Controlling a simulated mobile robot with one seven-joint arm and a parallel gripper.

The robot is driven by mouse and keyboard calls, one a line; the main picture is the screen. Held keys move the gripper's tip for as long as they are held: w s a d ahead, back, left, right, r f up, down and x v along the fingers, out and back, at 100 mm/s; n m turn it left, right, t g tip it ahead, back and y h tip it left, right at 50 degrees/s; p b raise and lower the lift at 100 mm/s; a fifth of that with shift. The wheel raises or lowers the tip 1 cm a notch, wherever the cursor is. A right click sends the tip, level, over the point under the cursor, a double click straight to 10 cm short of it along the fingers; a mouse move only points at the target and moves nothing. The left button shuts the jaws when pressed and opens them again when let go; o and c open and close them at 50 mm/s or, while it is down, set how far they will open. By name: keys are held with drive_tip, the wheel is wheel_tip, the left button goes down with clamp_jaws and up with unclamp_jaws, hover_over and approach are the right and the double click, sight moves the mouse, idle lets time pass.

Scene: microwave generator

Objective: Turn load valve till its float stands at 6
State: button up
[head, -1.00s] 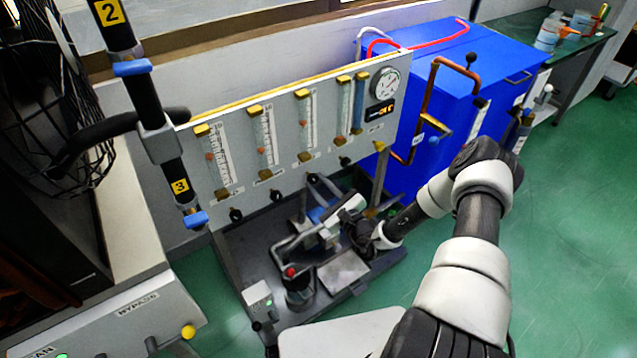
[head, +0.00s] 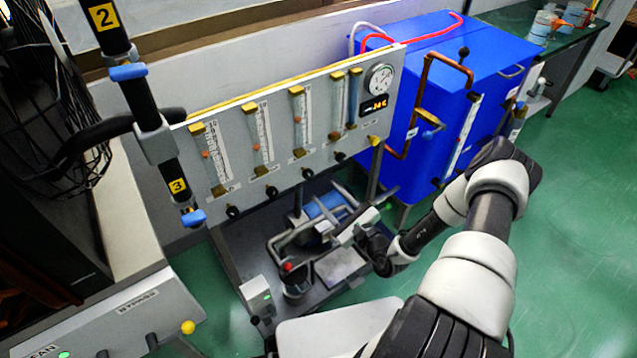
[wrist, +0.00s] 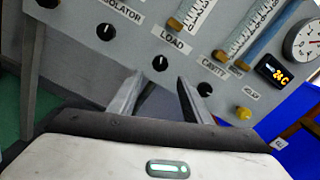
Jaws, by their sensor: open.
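The load valve is a black knob (wrist: 160,63) with a white mark, below the LOAD label on the grey panel in the wrist view. In the head view it is the third knob (head: 308,173) from the left. Its flow tube (head: 303,115) stands above it with a small reddish float; the scale is too small to read. My gripper (wrist: 161,77) is open and empty, its two fingertips pointing at the panel just below the load knob, which shows between them. In the head view my gripper (head: 340,207) is below and right of the knob.
The isolator knob (wrist: 106,32) and the cavity knob (wrist: 205,89) flank the load knob closely. A yellow knob (wrist: 243,113) and an orange display (wrist: 275,72) are further right. Equipment with pipes (head: 300,240) stands below the panel. A blue cabinet (head: 440,110) is to the right.

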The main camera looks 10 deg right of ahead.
drive_tip(key=v, duration=0.9)
drive_tip(key=shift+s+p, duration=0.35)
drive_tip(key=shift+p, duration=0.1)
